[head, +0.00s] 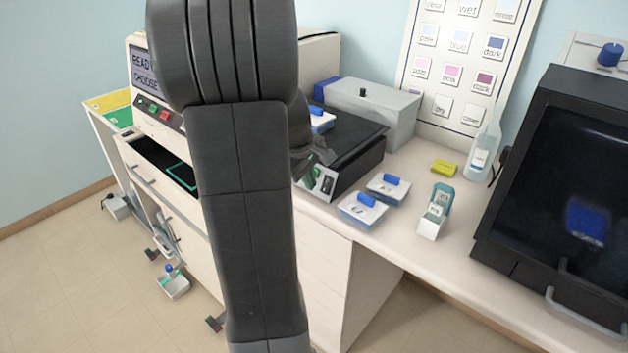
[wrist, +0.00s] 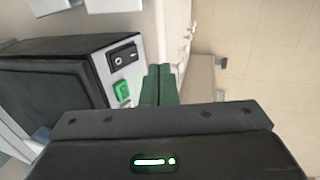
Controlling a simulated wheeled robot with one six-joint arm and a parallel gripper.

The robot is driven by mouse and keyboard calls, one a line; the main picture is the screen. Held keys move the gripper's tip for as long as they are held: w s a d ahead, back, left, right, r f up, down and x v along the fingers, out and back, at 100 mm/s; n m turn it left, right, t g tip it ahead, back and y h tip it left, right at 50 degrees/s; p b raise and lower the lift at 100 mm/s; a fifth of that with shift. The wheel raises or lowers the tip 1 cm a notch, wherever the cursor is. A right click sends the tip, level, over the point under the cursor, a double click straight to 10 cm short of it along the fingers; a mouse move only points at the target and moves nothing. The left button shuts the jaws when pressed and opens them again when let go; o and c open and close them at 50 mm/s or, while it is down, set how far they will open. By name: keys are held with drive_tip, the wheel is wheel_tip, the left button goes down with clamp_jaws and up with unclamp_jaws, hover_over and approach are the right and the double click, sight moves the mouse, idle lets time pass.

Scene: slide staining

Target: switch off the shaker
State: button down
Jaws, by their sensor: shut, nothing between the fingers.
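The shaker (head: 352,135) is a black-topped box with a pale front panel, partly hidden behind my arm in the head view. In the wrist view its panel (wrist: 113,72) shows a black rocker switch (wrist: 123,57) and a lit green button (wrist: 122,90). My gripper (wrist: 158,70) is shut and empty, its green fingers beside the panel, just right of the switch and button. I cannot tell if they touch the panel. In the head view the gripper is mostly hidden behind my arm. A small blue-handled dish (head: 320,120) sits on the shaker's top.
Two blue-handled dishes (head: 362,210) and a small teal-and-white box (head: 434,212) stand on the counter right of the shaker. A grey box (head: 375,108) stands behind it. A clear bottle (head: 484,150) and a black cabinet (head: 560,200) are further right.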

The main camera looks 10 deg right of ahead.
wheel_tip(320, 180, up, 9)
drive_tip(key=shift+r, duration=0.2)
drive_tip(key=shift+w, duration=0.1)
